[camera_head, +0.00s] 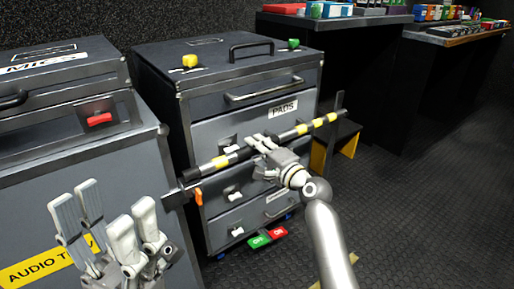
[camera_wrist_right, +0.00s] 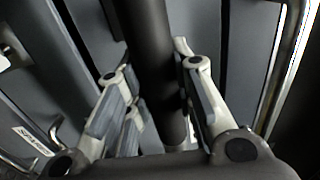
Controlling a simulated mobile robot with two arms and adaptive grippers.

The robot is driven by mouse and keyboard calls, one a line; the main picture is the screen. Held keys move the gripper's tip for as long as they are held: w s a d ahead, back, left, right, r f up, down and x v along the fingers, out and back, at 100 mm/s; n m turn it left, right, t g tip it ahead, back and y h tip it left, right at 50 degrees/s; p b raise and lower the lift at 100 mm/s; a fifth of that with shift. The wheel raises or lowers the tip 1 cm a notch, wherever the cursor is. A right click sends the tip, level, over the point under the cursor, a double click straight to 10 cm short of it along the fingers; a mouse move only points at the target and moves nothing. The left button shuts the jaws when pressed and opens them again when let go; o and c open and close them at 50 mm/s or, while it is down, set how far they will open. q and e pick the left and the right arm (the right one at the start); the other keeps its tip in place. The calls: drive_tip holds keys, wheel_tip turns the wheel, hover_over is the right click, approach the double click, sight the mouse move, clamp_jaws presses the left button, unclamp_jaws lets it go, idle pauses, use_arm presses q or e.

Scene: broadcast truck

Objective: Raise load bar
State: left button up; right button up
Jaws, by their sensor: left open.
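The load bar (camera_head: 222,161) is a long black bar with yellow bands and dark end plates. It slants across the front of the PADS drawer case, lower at its left end, with an orange lever (camera_head: 198,196) near that end. My right gripper (camera_head: 263,143) is at the bar's middle, its fingers around it. My left gripper (camera_head: 112,230) is open and empty at the lower left, apart from the bar.
The grey PADS case (camera_head: 222,123) stands behind the bar, with yellow and green knobs on top. An AUDIO case (camera_head: 85,165) stands left. Green and red pedals (camera_head: 258,241) lie on the floor. Dark benches with boxes (camera_head: 330,10) line the back. The right floor is clear.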

clamp_jaws()
drive_tip(key=shift+r, duration=0.15)
